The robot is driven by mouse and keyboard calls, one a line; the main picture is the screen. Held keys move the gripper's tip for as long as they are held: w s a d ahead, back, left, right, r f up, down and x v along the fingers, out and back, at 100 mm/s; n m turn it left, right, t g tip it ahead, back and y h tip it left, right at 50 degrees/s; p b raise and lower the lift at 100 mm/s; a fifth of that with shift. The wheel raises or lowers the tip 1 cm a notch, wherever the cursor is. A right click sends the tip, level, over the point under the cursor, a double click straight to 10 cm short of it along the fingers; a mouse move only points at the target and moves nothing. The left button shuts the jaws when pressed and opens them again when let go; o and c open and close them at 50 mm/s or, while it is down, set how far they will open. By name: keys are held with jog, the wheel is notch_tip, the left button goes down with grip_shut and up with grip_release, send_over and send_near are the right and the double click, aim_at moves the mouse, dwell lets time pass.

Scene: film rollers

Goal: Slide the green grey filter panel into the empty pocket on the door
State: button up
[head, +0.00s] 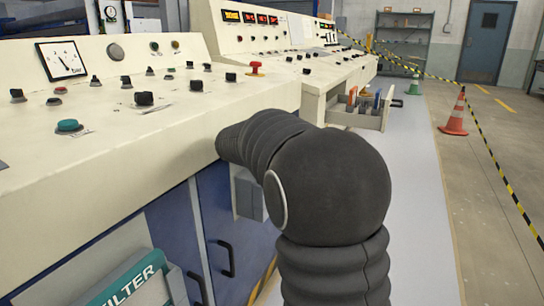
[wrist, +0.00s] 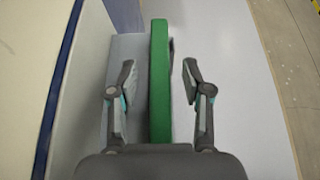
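In the wrist view a green panel (wrist: 160,80) stands edge-on, with a grey face or block (wrist: 126,50) along its left side. I cannot tell whether that grey part belongs to it. My gripper (wrist: 158,70) is open, one finger on each side of the green panel, with a visible gap on the right. In the head view my arm hides the gripper and this panel. A pale panel with a teal band reading FILTER (head: 128,285) shows at the lower left, cut off by the frame. No empty pocket can be made out.
The cream control console (head: 190,105) with knobs overhangs blue cabinet doors (head: 225,215) with dark handles. An open drawer (head: 360,117) holding orange and blue items sticks out beyond my arm. A traffic cone (head: 455,115) and striped tape stand right. The grey floor strip (head: 425,220) is clear.

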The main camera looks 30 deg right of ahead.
jog(key=shift+a, duration=0.1)
jog(key=v, duration=1.2)
